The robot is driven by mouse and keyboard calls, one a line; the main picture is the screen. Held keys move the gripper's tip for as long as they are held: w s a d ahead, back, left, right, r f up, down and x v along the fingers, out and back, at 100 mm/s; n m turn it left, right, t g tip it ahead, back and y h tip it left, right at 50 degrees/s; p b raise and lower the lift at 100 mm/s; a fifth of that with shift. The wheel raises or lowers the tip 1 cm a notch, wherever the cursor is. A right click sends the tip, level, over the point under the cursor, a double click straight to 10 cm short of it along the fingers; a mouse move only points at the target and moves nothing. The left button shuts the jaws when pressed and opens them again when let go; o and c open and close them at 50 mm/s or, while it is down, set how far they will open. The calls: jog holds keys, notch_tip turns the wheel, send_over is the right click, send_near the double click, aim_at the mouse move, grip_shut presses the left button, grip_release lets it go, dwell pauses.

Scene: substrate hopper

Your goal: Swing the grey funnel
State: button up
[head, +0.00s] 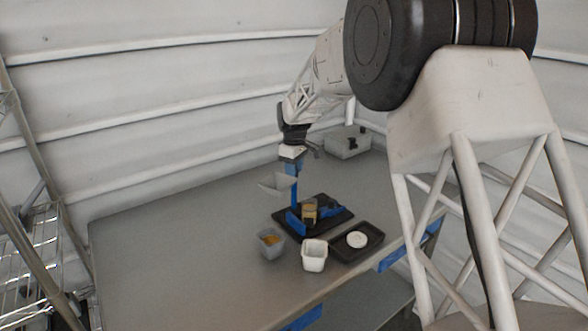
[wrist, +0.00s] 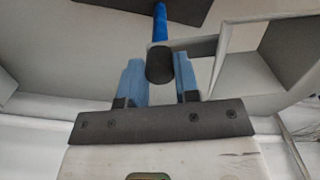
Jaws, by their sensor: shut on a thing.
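The grey funnel (head: 275,184) hangs beside the top of a blue post (head: 294,193), which stands on a black base (head: 338,216). A tan jar (head: 309,213) stands in a blue holder at the foot of the post. My gripper (head: 292,158) is at the top of the post, beside the funnel. In the wrist view my gripper (wrist: 158,80) is closed on a dark round handle (wrist: 160,63). The funnel's pale grey walls (wrist: 205,68) are just right of the fingers there. How the handle joins the funnel is partly hidden.
A grey-blue cup (head: 266,251) with yellowish contents and a white cup (head: 314,256) stand in front of the base. A black tray (head: 343,254) with a white disc is right of them. A grey box (head: 348,146) stands at the back. The table's left side (head: 165,240) is clear.

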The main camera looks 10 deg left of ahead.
dwell(0.4)
jog(key=shift+m, duration=2.3)
jog(key=o, duration=0.7)
jog(key=shift+c, duration=0.2)
jog(key=shift+r, duration=0.1)
jog(key=shift+r, duration=3.4)
